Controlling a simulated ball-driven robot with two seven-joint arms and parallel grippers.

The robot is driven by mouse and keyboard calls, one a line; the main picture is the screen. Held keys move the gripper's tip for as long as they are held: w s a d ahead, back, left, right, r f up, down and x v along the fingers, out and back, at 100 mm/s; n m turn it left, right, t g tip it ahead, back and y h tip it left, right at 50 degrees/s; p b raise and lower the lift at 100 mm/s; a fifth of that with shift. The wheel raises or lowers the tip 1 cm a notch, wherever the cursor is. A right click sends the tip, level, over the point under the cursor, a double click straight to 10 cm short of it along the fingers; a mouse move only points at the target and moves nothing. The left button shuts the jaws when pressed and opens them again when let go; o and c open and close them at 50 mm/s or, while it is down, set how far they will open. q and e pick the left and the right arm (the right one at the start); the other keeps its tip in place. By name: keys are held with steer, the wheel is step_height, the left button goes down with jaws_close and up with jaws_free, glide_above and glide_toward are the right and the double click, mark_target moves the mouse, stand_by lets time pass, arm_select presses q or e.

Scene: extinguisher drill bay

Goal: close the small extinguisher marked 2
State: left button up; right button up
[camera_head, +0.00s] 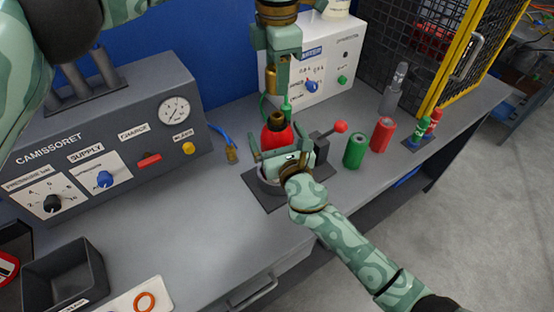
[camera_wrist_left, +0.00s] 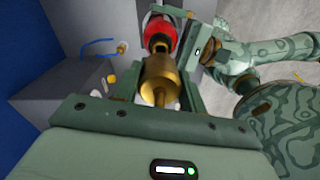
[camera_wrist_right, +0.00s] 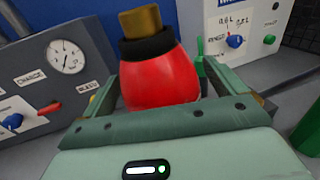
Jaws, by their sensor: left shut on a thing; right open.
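A small red extinguisher (camera_head: 277,138) with a black collar and open brass neck stands upright in a dark holder (camera_head: 267,200) on the bench. The mark 2 is not visible. My left gripper (camera_head: 273,88) is above it, shut on a brass valve head (camera_head: 271,77), which is apart from the neck. In the left wrist view the brass valve head (camera_wrist_left: 158,80) points down toward the red body (camera_wrist_left: 158,35). My right gripper (camera_head: 279,152) is open, its fingers on either side of the red body (camera_wrist_right: 162,82). I cannot tell whether they touch it.
A red-knobbed lever (camera_head: 340,127) stands beside the holder. Green (camera_head: 355,151) and red (camera_head: 382,134) cylinders and a grey bottle (camera_head: 394,90) stand to the right. The gauge panel (camera_head: 105,145) is left, a white machine (camera_head: 318,62) behind.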

steer(key=c, duration=1.5)
arm_select(q)
steer(key=shift+f, duration=2.45)
steer(key=shift+f, duration=0.85)
steer(key=shift+f, duration=0.6)
